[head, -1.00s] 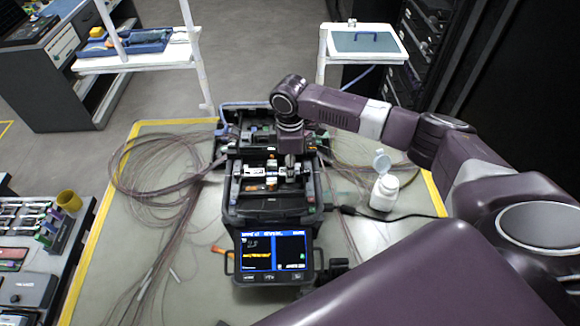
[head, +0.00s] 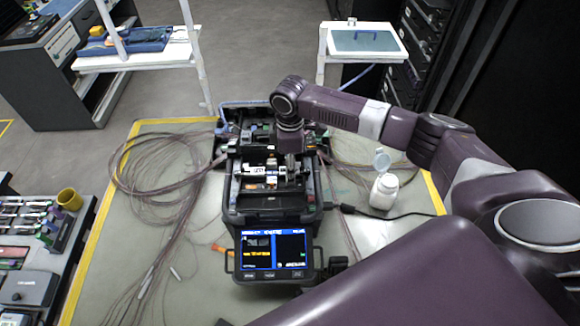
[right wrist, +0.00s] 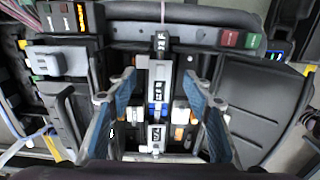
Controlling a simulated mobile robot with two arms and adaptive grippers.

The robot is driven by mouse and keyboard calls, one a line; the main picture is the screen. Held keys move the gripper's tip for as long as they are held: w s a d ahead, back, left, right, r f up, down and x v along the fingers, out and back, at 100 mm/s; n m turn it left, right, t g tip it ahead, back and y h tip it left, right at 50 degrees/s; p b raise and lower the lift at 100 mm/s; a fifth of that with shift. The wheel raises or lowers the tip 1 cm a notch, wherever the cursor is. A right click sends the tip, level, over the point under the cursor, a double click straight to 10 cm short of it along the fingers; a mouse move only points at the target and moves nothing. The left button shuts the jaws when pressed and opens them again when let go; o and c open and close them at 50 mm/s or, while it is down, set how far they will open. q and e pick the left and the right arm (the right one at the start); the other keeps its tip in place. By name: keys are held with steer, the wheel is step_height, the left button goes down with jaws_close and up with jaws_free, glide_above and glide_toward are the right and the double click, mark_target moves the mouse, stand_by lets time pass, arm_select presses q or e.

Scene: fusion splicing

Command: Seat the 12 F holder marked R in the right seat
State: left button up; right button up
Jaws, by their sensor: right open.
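The fusion splicer (head: 268,215) stands on the mat with its lid open and its screen (head: 273,250) lit. My right gripper (head: 290,172) is over the right side of its splicing bed. In the right wrist view my right gripper (right wrist: 160,112) is open, with one blue-padded finger on each side of a slim black and silver holder (right wrist: 161,85). Its marking looks like 12 F; I cannot read the R. The holder lies in line with the bed, with a gap to both fingers. Whether it is fully down in the right seat is not clear. My left gripper is out of view.
Loose fibre coils (head: 150,175) lie left of the splicer. A white bottle (head: 384,192) and a black cable (head: 400,217) are at its right. A tool cart (head: 40,250) stands at the lower left. The mat (head: 195,290) is fairly clear in front.

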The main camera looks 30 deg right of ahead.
steer(key=shift+r, duration=0.1)
step_height(320, 180, up, 12)
stand_by(0.4)
stand_by(0.6)
